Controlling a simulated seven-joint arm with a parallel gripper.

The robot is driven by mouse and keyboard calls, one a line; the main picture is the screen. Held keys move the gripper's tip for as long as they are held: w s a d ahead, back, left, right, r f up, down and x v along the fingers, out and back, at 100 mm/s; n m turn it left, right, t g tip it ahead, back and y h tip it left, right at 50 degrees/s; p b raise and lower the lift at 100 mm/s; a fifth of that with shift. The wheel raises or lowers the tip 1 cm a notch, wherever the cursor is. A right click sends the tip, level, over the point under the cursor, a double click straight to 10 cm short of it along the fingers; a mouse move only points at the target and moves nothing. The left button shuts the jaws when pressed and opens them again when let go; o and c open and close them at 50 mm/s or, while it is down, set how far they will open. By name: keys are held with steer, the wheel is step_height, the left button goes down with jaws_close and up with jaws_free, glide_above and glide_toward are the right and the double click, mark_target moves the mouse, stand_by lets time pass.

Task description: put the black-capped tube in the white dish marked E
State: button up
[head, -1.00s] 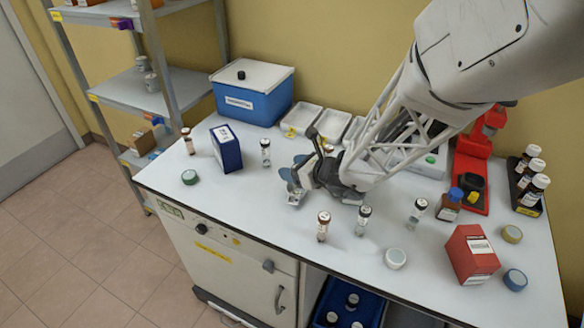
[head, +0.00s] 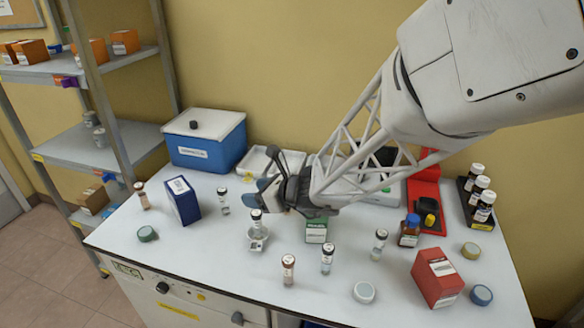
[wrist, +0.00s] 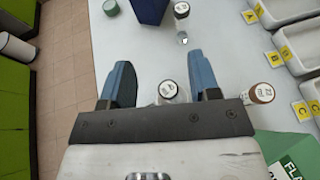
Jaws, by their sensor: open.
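A dark-capped tube with a pale label on its top (head: 257,218) stands upright at a small clear holder on the bench; whether it sits in it is unclear. My gripper (head: 264,195) is just above and behind this tube, open. In the wrist view the tube's cap (wrist: 167,89) shows between the two spread blue fingers of my gripper (wrist: 160,65), apart from both. Other black-capped tubes stand at the front (head: 327,257), right (head: 379,244) and left (head: 222,201).
A brown-capped tube (wrist: 259,94) stands close to my right finger. A green box (head: 317,231) is beside my gripper. A blue box (head: 183,200) and blue cooler (head: 204,140) stand left. A red box (head: 437,278) is at the right. The front left bench is fairly clear.

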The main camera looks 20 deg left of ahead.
stand_by(0.8)
steer(key=s+d+r+n+h, duration=0.3)
steer(key=s+d+n, duration=0.3)
steer(key=d, duration=0.9)
steer(key=s+d+r+n+h, duration=0.3)
steer(key=s+d+n+h, duration=0.3)
steer(key=d, duration=0.9)
steer(key=s+d+r+n+h, duration=0.3)
steer(key=s+d+n, duration=0.5)
steer(key=d, duration=0.6)
steer(key=shift+s+d+h, duration=0.4)
steer(key=shift+h, duration=0.3)
